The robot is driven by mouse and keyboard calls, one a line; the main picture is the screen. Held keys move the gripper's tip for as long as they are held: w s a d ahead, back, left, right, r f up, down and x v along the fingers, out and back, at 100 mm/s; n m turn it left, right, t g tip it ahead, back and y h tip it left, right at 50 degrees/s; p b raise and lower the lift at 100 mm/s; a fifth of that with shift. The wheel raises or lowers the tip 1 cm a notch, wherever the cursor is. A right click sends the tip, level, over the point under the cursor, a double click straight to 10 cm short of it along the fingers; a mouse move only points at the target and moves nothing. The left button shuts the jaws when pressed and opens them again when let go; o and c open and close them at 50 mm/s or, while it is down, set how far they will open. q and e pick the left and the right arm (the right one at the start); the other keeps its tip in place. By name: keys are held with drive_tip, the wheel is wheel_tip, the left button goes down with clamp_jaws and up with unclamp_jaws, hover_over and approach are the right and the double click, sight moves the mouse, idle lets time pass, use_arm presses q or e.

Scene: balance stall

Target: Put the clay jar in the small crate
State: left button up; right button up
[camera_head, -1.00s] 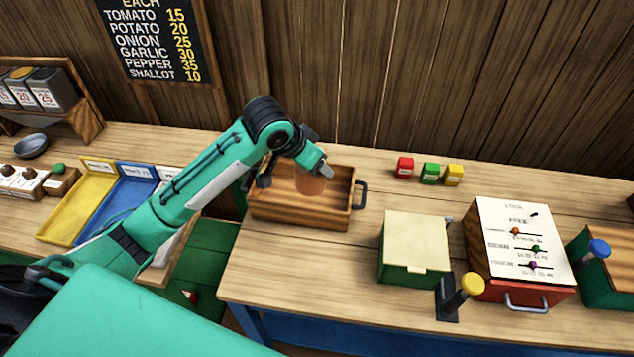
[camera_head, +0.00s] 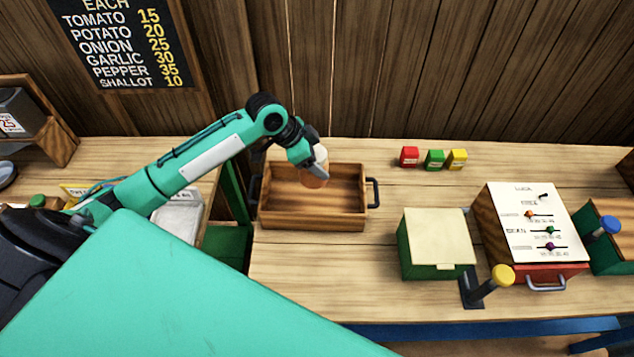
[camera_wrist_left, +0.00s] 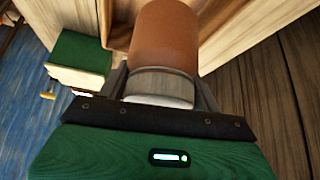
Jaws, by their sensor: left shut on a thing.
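The clay jar (camera_head: 315,180) is orange-brown with a paler upper part. My left gripper (camera_head: 308,168) is shut on it and holds it over the left-middle part of the small crate (camera_head: 335,217). In the left wrist view the jar (camera_wrist_left: 166,45) shows large between the fingers, with a grey band and a whitish end nearest the gripper (camera_wrist_left: 165,88). The crate is a wooden open box with dark handles on its ends. I cannot tell whether the jar touches the crate floor. My right gripper is not in view.
Red, green and yellow small blocks (camera_head: 435,159) stand at the back of the table. A green box with a cream lid (camera_head: 436,240) and a slider box (camera_head: 530,230) stand to the right. Bare table (camera_head: 330,270) lies in front of the crate.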

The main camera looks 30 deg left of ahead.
use_arm(q)
wheel_tip(320, 180, down, 6)
drive_tip(key=shift+r+p, duration=0.15)
drive_tip(key=shift+p, duration=0.45)
drive_tip(key=shift+f, duration=0.95)
wheel_tip(320, 180, down, 3)
drive_tip(key=shift+f+p, duration=0.1)
drive_tip(key=shift+p, duration=0.5)
drive_tip(key=shift+f, duration=0.15)
drive_tip(key=o, duration=1.2)
drive_tip(key=shift+c, duration=0.2)
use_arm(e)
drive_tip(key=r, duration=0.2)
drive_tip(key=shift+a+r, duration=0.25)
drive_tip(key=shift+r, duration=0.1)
